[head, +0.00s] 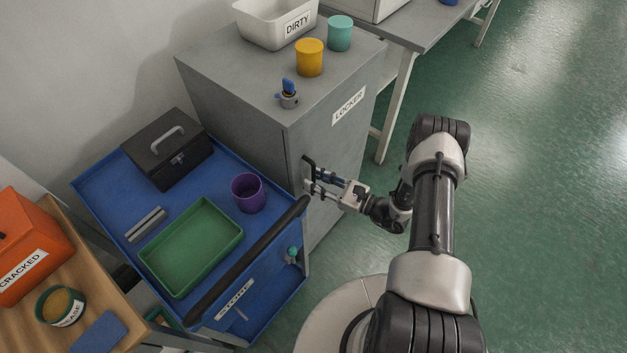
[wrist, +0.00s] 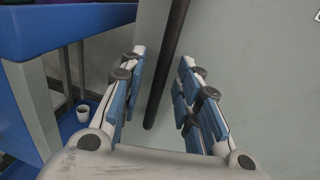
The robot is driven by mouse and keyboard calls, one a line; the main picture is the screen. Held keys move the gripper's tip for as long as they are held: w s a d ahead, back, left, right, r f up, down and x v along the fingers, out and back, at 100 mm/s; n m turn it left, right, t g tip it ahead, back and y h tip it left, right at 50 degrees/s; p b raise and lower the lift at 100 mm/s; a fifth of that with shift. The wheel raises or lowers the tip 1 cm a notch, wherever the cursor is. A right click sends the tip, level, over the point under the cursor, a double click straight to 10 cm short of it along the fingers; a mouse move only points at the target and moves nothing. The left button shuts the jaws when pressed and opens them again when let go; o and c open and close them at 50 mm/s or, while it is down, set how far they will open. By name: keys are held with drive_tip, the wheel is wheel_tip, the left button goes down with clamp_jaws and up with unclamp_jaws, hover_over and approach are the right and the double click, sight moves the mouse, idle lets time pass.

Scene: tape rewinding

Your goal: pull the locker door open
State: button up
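The grey locker (head: 240,75) stands at the centre back in the head view, with a "LOCKER" label on its door (head: 345,135). The door looks closed. A dark, long bar handle (wrist: 167,65) runs along the grey door in the wrist view. My gripper (head: 312,180) is at the door's left side in the head view, near the handle. In the wrist view my gripper (wrist: 162,60) is open, with blue-padded fingers on either side of the bar in the picture. I see no finger touching the bar. The handle is partly hidden by my gripper in the head view.
A blue cart (head: 100,188) with a black toolbox (head: 168,158), purple cup (head: 247,193) and green tray (head: 192,247) stands close left of my gripper. A white bin (head: 262,28) and cups stand on the locker. Green floor (head: 550,200) is clear at right.

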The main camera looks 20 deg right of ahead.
drive_tip(key=shift+w+a, duration=0.45)
drive_tip(key=shift+a, duration=0.05)
drive_tip(key=shift+c, duration=0.5)
clamp_jaws()
